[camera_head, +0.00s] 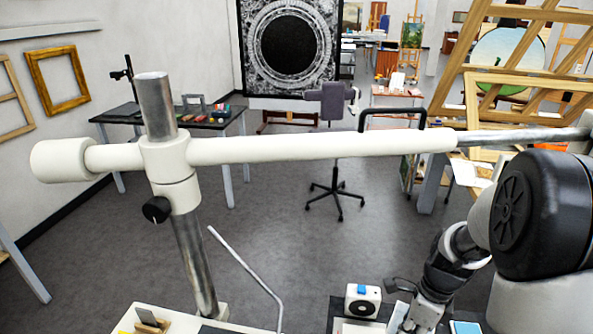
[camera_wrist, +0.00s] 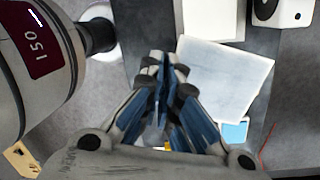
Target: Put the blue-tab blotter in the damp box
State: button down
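In the wrist view a pale, flat, squarish sheet (camera_wrist: 226,78) lies on a dark surface, just right of my gripper (camera_wrist: 165,68). A small blue piece (camera_wrist: 234,132) is at its lower right corner; I cannot tell whether it is the sheet's tab. A blue patch also shows beside my gripper in the head view (camera_head: 465,327). My gripper's fingers are close together, with nothing visible between them; they overlap the sheet's left side in view. In the head view my gripper (camera_head: 418,322) is at the bottom edge, its tips cut off. I cannot identify the damp box.
A small white block (camera_head: 363,301) with a dark round opening and blue top stands left of my gripper. Another pale flat thing (camera_wrist: 212,20) lies above the sheet in the wrist view. A thin bent rod (camera_head: 250,270) and a metal post (camera_head: 190,250) with a white crossbar (camera_head: 320,148) stand nearby.

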jog(key=w+a+f+n+h+b, duration=0.1)
jog(key=a+n, duration=0.5)
jog(key=n, duration=0.6)
jog(key=w+a+f+n+h+b, duration=0.2)
jog(key=a+n, duration=0.4)
jog(key=n, duration=0.7)
jog(key=shift+w+a+f+b, duration=0.3)
jog(key=shift+w+f+b, duration=0.35)
jog(key=shift+w+f, duration=0.25)
jog(key=shift+r, duration=0.2)
